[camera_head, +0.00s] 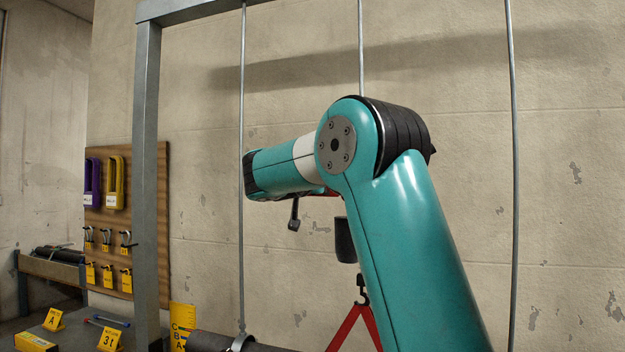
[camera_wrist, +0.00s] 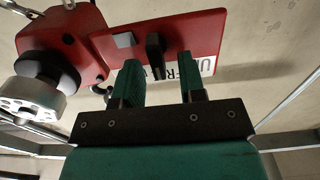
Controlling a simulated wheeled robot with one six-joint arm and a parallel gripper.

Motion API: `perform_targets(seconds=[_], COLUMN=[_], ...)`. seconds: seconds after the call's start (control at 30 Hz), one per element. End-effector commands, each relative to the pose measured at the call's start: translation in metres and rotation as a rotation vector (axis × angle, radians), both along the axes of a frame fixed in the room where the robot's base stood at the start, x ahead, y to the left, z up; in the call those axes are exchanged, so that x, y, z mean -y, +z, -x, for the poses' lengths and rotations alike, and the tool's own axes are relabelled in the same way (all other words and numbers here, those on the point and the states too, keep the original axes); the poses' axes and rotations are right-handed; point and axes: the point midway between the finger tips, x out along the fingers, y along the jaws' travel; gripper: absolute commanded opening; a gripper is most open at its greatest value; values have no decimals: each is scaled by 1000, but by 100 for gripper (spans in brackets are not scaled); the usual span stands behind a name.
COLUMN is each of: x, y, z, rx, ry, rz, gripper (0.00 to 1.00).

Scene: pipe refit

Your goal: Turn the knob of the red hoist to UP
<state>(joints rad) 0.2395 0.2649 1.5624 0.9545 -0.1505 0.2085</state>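The red hoist shows in the wrist view as a red body (camera_wrist: 75,38) joined to a red plate (camera_wrist: 205,32). On the plate stands a black knob (camera_wrist: 155,48) beside a grey square piece (camera_wrist: 125,40). I cannot tell whether a finger touches the knob. In the head view my arm hides the gripper and most of the hoist; a red sliver (camera_head: 328,193) shows.
In the head view a black hook (camera_head: 362,292) carries a red sling (camera_head: 350,330) beside my arm. Thin vertical rods hang near it, and a grey frame post (camera_head: 146,180) stands left. A tool board (camera_head: 150,220) is behind. In the wrist view, chain hangs by the hoist body.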

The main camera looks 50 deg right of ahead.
Motion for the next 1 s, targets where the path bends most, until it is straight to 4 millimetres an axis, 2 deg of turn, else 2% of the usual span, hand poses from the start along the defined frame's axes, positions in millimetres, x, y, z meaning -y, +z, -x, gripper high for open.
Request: perform_targets(seconds=[0.13,0.17,0.3,0.67,1.0], x=[0,0,0,-1,-2], y=[0,0,0,0,-1], z=[0,0,0,-1,-5], rx=[0,0,0,-39,-241], ry=[0,0,0,0,-1], rz=[0,0,0,16,99], gripper=[37,33,0,0,0])
